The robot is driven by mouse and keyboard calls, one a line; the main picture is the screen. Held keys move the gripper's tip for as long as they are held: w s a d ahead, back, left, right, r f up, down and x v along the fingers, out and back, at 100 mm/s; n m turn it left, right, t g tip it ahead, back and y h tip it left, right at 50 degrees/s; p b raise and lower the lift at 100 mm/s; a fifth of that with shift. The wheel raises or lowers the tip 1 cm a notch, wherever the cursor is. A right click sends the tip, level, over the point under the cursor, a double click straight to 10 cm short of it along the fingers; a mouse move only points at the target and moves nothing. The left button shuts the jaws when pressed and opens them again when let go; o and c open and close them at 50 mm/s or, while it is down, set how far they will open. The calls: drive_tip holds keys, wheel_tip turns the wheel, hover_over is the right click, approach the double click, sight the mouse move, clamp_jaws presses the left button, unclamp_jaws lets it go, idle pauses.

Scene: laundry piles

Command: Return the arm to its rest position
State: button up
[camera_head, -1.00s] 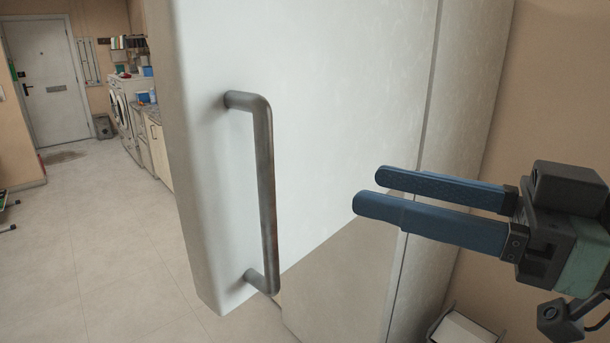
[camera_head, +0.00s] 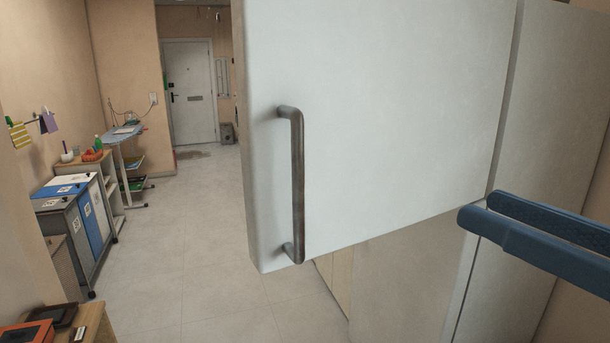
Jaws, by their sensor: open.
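My gripper (camera_head: 474,214) reaches in from the right edge of the head view. Its two long blue fingers point left, with a narrow gap between them and nothing held. The gripper body is cut off by the right edge. The fingers are in front of the white cabinet or fridge, to the right of its door (camera_head: 390,120) and apart from the handle (camera_head: 297,185). The door stands swung out, with its grey vertical bar handle near its left edge.
Open tiled floor (camera_head: 190,245) lies left of the door. Along the left wall stand laundry bins (camera_head: 92,225), a shelf and an ironing board (camera_head: 125,134). A wooden surface with small items (camera_head: 62,325) is at the lower left. A white entrance door (camera_head: 190,90) is far back.

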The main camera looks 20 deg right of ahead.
drive_tip(key=w+a+r+m+t+h, duration=0.1)
drive_tip(key=w+a+r+t+h, duration=0.1)
drive_tip(key=w+a, duration=0.4)
drive_tip(key=w+a+r+m+t+h, duration=0.1)
drive_tip(key=w+a+r+m, duration=0.2)
drive_tip(key=w, duration=0.5)
drive_tip(key=s+a+r+n+t, duration=0.1)
drive_tip(key=s+a+r+t, duration=0.1)
drive_tip(key=a, duration=0.6)
drive_tip(key=s+a+r+t+h, duration=0.1)
drive_tip(key=s+a+r+t, duration=0.2)
drive_tip(key=a+r, duration=0.3)
drive_tip(key=a+t, duration=0.1)
drive_tip(key=a, duration=0.1)
drive_tip(key=shift+a+n, duration=0.35)
drive_tip(key=shift+n, duration=0.05)
drive_tip(key=shift+d, duration=0.15)
